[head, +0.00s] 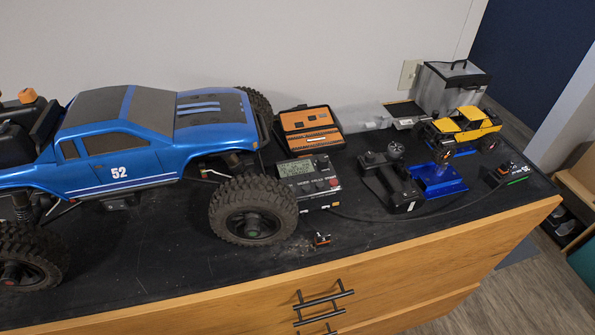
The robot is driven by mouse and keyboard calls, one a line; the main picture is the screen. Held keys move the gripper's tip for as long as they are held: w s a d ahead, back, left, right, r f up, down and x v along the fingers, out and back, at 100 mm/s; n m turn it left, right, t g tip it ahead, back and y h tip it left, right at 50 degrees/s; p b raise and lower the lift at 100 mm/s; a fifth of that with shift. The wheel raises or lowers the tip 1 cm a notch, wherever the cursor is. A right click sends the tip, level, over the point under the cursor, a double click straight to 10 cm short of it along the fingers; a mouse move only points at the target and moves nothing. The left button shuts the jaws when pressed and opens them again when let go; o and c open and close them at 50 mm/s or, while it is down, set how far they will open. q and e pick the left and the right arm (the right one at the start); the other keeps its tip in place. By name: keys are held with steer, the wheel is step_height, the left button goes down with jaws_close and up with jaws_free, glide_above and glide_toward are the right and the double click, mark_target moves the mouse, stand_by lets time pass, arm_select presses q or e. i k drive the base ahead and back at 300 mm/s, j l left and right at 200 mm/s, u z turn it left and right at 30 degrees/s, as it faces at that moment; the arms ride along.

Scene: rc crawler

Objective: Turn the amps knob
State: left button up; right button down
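A black charger (318,201) with a small grey screen (295,168) sits on the dark cabinet top, right of the big front wheel of a blue crawler. Its sloped face carries small dark knobs and a red part (333,182). The labels are too small to read, so I cannot tell which knob is the amps knob. Neither of my grippers is in view.
The blue crawler (115,178) fills the left. An open orange tool case (309,130) stands behind the charger, a black transmitter (390,180) to its right. A small clip-like part (320,240) lies in front. A yellow crawler (466,125) stands farther right.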

mark_target(322, 160)
steer(key=i+l+z, duration=0.15)
steer(key=l+z, duration=0.2)
steer(key=i+l+z, duration=0.3)
steer(key=l, duration=0.2)
steer(key=i+l+z, duration=0.2)
steer(key=l+z, duration=0.15)
